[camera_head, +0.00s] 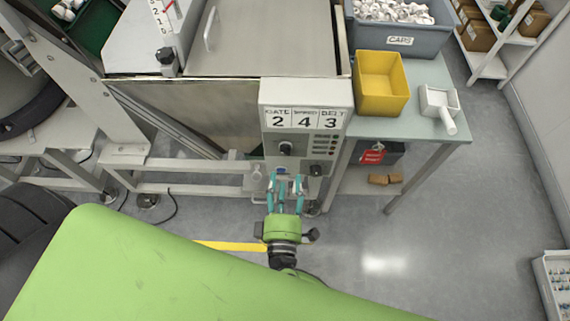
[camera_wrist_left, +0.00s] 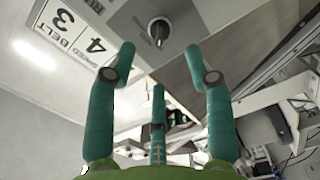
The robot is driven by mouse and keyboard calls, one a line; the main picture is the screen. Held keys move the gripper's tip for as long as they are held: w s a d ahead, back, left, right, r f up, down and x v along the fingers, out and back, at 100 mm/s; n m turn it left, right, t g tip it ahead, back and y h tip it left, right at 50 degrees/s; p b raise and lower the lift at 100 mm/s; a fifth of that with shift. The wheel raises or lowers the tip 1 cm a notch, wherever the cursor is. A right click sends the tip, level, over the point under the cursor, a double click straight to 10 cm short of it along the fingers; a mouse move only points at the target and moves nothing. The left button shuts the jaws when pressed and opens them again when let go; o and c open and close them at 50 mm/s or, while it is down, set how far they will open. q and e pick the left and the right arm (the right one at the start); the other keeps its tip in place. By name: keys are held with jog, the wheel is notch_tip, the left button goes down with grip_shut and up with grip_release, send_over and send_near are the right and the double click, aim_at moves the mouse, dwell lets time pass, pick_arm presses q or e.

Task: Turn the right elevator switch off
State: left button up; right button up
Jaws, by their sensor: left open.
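A grey control box (camera_head: 303,95) faces me, with signs GATE 2, SPEED 4 and BELT 3. A dark round knob (camera_head: 285,147) sits on its front below the signs. A smaller black switch (camera_head: 316,170) sits lower right. I cannot tell which one is the right elevator switch. My left gripper (camera_head: 285,181) is open and empty in front of the lower panel, its teal fingers hiding part of it. In the left wrist view, a dark knob with a metal collar (camera_wrist_left: 160,30) shows beyond the open fingertips (camera_wrist_left: 160,62), apart from them. My right gripper is not in view.
A yellow bin (camera_head: 381,85), a white scoop (camera_head: 438,106) and a grey caps crate (camera_head: 402,40) stand on the bench at right. A red tag (camera_head: 374,154) hangs below. Metal frame legs stand left of the panel.

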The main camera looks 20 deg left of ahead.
pick_arm(q)
jog(key=v, duration=0.3)
jog(key=shift+s+d, duration=0.15)
jog(key=shift+s, duration=0.2)
